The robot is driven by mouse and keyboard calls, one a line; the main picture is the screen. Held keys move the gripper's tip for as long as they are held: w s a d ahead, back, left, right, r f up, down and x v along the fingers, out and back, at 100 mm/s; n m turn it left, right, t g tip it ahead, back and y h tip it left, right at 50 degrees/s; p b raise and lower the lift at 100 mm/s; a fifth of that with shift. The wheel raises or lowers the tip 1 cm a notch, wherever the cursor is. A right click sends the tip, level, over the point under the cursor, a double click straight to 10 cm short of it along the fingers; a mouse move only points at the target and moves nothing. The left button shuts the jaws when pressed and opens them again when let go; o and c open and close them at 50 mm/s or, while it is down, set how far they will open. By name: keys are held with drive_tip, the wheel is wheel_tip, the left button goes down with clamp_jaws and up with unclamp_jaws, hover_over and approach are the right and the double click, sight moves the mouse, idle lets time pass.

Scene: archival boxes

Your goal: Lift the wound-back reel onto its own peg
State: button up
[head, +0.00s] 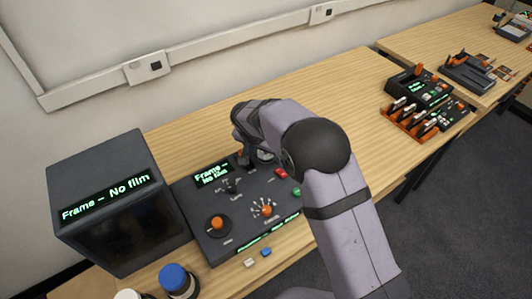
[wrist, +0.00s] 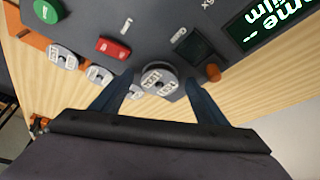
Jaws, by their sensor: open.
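A round grey reel (wrist: 158,79) with pale label patches shows in the wrist view, at the edge of the dark reader panel (wrist: 150,15). My gripper (wrist: 159,88) is open, with one finger on each side of this reel in the picture; I cannot tell whether they touch it. Smaller reel-like discs (wrist: 62,57) stand to its left, partly hidden by the left finger. In the head view my gripper (head: 256,155) is down at the panel's far edge, and my arm hides the reel. I cannot make out which peg belongs to it.
The reader's console (head: 215,225) carries knobs, red and green buttons and a "Frame -- No film" display. A dark monitor box (head: 115,200) stands to its left. A blue-capped pot (head: 176,279) is in front. An orange rack (head: 425,125) stands right. Bench behind my gripper is bare.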

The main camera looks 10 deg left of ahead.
drive_tip(key=shift+c, duration=0.7)
drive_tip(key=c, duration=1)
drive_tip(key=shift+r, duration=0.15)
